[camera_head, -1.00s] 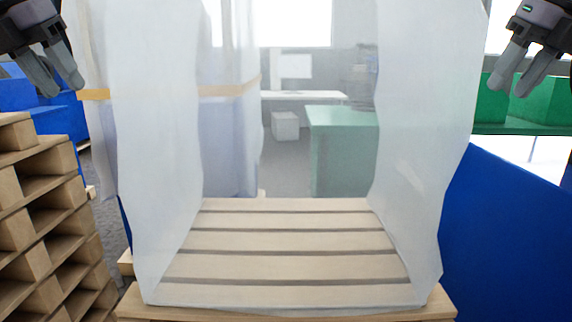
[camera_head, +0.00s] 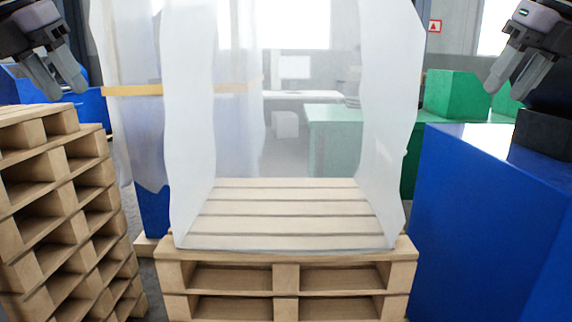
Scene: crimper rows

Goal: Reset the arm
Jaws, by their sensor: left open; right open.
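My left gripper (camera_head: 64,92) is at the upper left, its fingers pointing down and apart, with nothing between them. It is above the stack of pallets at the left. My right gripper (camera_head: 506,92) is at the upper right, open and empty, above the blue block at the right. Both grippers are clear of the translucent plastic sheeting (camera_head: 190,130), which stands upright around the wooden pallet deck (camera_head: 285,205) in the middle.
Stacked wooden pallets (camera_head: 60,215) stand close at the left. A large blue block (camera_head: 480,220) stands at the right. Behind are green boxes (camera_head: 455,93), a green table (camera_head: 335,115) seen partly through the sheeting, and a white desk.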

